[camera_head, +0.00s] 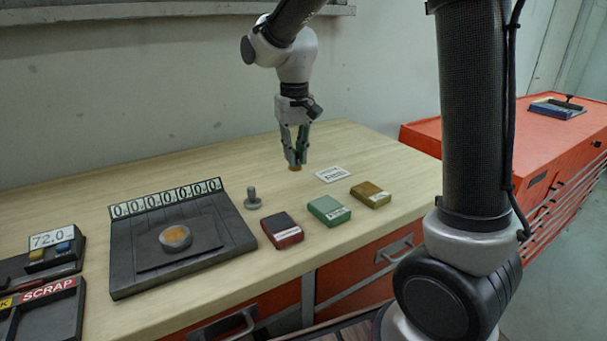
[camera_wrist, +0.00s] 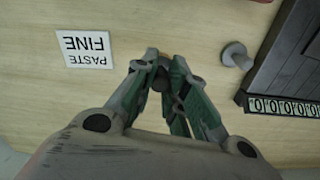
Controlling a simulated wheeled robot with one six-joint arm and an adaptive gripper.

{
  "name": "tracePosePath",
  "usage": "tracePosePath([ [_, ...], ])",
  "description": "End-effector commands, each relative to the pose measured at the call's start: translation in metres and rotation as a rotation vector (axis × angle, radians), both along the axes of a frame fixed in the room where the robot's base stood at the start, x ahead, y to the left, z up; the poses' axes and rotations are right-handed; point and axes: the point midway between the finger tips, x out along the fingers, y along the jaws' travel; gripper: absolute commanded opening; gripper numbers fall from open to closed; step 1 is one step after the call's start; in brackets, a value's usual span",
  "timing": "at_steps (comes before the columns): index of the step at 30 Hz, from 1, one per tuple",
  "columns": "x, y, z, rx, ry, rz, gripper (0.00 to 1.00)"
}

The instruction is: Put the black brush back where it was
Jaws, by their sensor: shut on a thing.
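My gripper (camera_head: 295,157) points down over the back of the wooden table, just left of the white card. It is shut on a small dark piece with a tan-orange lower end (camera_head: 295,169), which I take to be the black brush. In the wrist view the dark rounded top of the black brush (camera_wrist: 160,77) shows between the fingertips (camera_wrist: 160,62); the rest is hidden by the fingers. Its lower end is at or just above the tabletop; I cannot tell if it touches.
A white card reading PASTE FINE (camera_head: 331,174) lies to the right. A grey knobbed peg (camera_head: 252,199) stands to the left. Red (camera_head: 282,231), green (camera_head: 328,211) and ochre (camera_head: 370,195) blocks lie in front. A dark counter panel with a round piece (camera_head: 176,238) fills the left.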

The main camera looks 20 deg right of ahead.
Motion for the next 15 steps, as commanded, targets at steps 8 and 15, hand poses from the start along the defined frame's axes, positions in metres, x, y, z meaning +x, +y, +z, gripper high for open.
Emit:
tracePosePath([
  [8, -0.001, -0.001, -0.036, -0.001, 0.003, 0.0, 0.0],
  [15, 0.0, 0.0, -0.056, 0.0, -0.001, 0.0, 0.0],
])
